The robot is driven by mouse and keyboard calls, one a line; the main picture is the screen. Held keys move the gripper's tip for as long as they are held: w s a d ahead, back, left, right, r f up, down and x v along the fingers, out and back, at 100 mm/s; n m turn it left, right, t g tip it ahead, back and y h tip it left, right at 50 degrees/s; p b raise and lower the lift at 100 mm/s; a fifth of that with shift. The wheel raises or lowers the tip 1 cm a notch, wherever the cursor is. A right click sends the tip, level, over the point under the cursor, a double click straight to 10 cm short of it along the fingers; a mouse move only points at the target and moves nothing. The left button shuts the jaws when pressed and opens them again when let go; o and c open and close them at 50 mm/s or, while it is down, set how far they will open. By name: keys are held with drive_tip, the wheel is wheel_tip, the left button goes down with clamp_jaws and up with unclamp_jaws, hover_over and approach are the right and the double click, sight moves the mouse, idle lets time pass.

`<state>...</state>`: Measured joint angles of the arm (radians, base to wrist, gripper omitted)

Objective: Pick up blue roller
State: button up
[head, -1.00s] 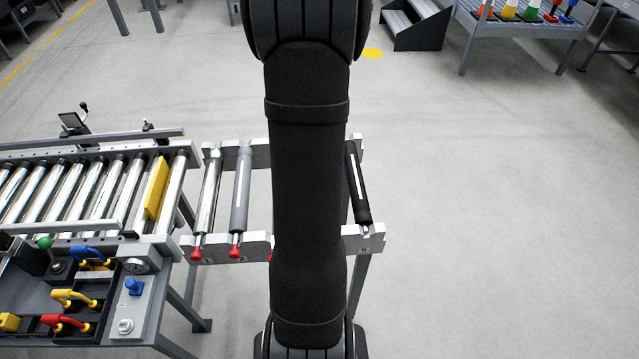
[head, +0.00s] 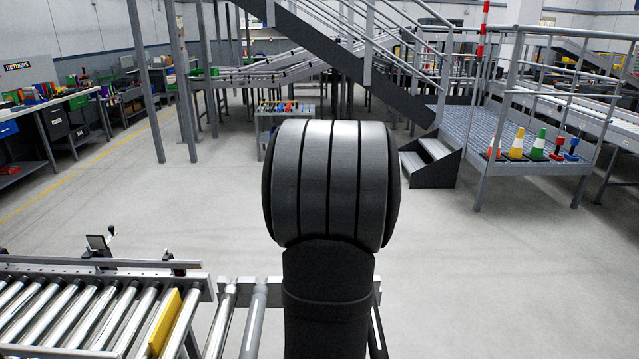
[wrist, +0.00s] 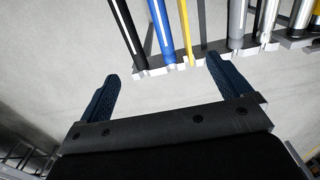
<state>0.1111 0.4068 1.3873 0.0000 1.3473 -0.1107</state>
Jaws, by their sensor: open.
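The blue roller (wrist: 160,28) shows in the wrist view at the upper middle, lying on a rack beside other rollers. A pale stripe runs along it, and its upper end is cut off by the picture edge. My gripper (wrist: 161,67) is open and empty, with its two dark blue fingers spread wide. In the picture the blue roller's near end lies just beyond the gap between the fingertips, with no contact visible. In the head view my arm hides the blue roller and my gripper is not visible.
A black roller (wrist: 127,24) lies left of the blue one, and a narrow yellow piece (wrist: 186,22) close on its right. A grey roller (wrist: 237,18) lies further right. In the head view a roller conveyor (head: 60,310) stands left; open floor (head: 500,270) lies right.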

drive_tip(key=c, duration=0.7)
drive_tip(key=shift+c, duration=0.2)
drive_tip(key=f, duration=0.9)
drive_tip(key=f+h, duration=0.1)
drive_tip(key=f, duration=0.8)
drive_tip(key=a+f+h, duration=0.1)
drive_tip(key=f, duration=0.7)
drive_tip(key=shift+f, duration=0.4)
drive_tip(key=shift+d+f, duration=0.15)
drive_tip(key=shift+f, duration=0.8)
drive_tip(key=shift+d+f, duration=0.2)
drive_tip(key=shift+f, duration=0.8)
drive_tip(key=shift+d+f, duration=0.15)
drive_tip(key=shift+f, duration=0.8)
